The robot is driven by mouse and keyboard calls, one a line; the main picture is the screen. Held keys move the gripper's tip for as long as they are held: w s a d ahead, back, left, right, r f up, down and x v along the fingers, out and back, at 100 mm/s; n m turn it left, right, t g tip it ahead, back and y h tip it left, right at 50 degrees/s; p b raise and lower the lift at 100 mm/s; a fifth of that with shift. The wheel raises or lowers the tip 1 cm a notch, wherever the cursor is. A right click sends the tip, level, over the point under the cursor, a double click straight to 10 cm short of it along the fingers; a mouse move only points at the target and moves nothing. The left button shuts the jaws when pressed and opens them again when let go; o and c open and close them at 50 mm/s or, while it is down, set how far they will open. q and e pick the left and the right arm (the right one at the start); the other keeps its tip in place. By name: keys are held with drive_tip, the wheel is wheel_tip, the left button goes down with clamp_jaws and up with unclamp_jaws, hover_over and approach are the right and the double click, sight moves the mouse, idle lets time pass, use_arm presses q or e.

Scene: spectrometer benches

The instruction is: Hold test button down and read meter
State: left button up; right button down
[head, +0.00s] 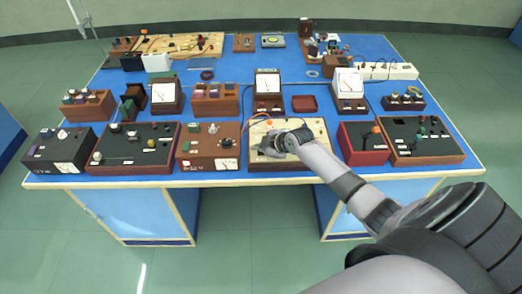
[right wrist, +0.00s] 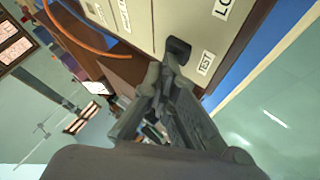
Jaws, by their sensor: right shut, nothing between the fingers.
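My right gripper (head: 268,150) is shut and empty, low over the front left part of a cream-topped board (head: 316,130) at the front middle of the bench. In the right wrist view, its closed fingertips (right wrist: 176,52) are at the cream panel (right wrist: 218,38), beside the TEST label (right wrist: 206,62). The test button is hidden or cannot be told from the dark fingertips. I cannot tell whether they press it. A white-faced meter (head: 267,83) stands upright behind the board; its reading is too small to make out. My left gripper is out of view.
More meters (head: 165,93) (head: 348,83) stand behind. An orange wire (right wrist: 85,38) runs near the panel. Blue bench top (head: 232,73) shows between the instruments.

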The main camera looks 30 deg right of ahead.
sight(260, 153)
drive_tip(key=shift+r+p, duration=0.75)
drive_tip(key=shift+r, duration=0.15)
wheel_tip(260, 153, up, 5)
drive_tip(key=p, duration=0.4)
idle(0.5)
